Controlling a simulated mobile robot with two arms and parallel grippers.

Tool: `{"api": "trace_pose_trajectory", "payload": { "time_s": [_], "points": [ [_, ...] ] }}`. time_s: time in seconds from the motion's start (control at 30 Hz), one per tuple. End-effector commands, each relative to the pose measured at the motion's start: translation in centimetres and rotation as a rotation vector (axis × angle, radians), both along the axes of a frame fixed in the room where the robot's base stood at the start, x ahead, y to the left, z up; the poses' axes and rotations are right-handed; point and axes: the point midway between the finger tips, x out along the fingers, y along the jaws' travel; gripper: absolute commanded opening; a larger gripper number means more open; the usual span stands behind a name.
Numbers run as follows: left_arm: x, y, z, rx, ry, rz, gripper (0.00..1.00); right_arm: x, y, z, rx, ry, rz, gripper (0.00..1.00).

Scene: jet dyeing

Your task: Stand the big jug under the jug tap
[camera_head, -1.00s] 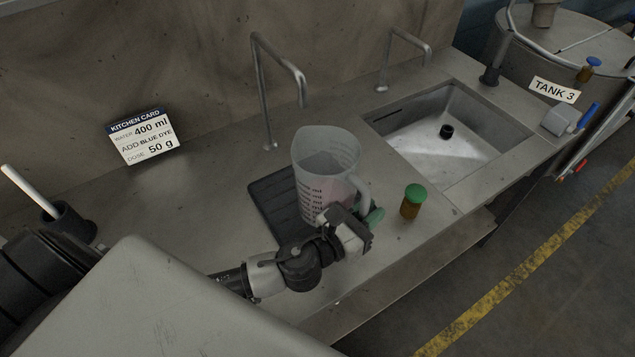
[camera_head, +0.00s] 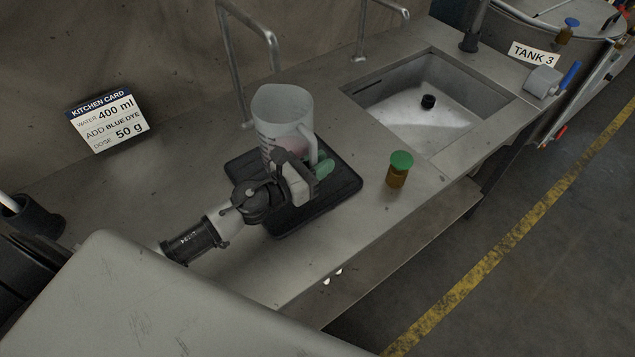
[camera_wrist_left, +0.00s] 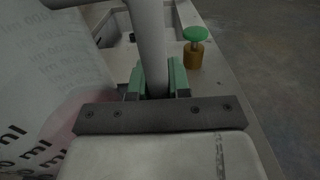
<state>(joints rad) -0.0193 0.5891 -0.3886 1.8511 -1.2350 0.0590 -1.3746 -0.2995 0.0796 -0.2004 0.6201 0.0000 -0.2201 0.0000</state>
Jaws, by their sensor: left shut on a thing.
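The big jug (camera_head: 282,108) is a clear measuring jug with printed marks and some pinkish content showing. It is upright over the back part of the black mat (camera_head: 342,182); I cannot tell whether its base touches. The bent metal tap (camera_head: 240,60) behind the mat ends its spout just behind the jug's rim in the head view. My left gripper (camera_head: 318,168) is shut on the jug's handle, its green fingers on both sides of it. The left wrist view shows the handle (camera_wrist_left: 150,45) between the fingers (camera_wrist_left: 157,82). My right gripper is not in view.
A sink (camera_head: 425,105) with a second tap (camera_head: 362,35) lies beyond. A kitchen card (camera_head: 106,118) stands at the left. The counter's front edge is close to the mat.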

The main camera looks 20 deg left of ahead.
Motion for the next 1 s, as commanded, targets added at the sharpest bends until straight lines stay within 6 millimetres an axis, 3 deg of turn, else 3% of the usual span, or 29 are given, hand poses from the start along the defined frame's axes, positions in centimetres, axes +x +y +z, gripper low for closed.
{"api": "trace_pose_trajectory", "payload": {
  "time_s": [0.13,0.4,0.83,0.87,1.0],
  "points": [
    [0.2,0.6,-0.7,0.0,-0.004,0.001,0.0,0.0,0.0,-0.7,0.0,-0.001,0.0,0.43],
    [0.2,0.6,-4.1,-0.003,-0.002,0.001,0.0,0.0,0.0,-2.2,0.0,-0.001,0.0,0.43],
    [0.2,0.6,-4.6,0.002,-0.005,0.0,0.0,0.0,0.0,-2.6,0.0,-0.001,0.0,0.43],
    [0.2,0.6,-4.7,0.001,-0.002,0.0,0.19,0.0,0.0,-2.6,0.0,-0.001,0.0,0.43],
    [0.2,0.6,-4.6,0.0,-0.001,0.0,0.41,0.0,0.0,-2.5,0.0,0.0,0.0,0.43]
  ]
}}
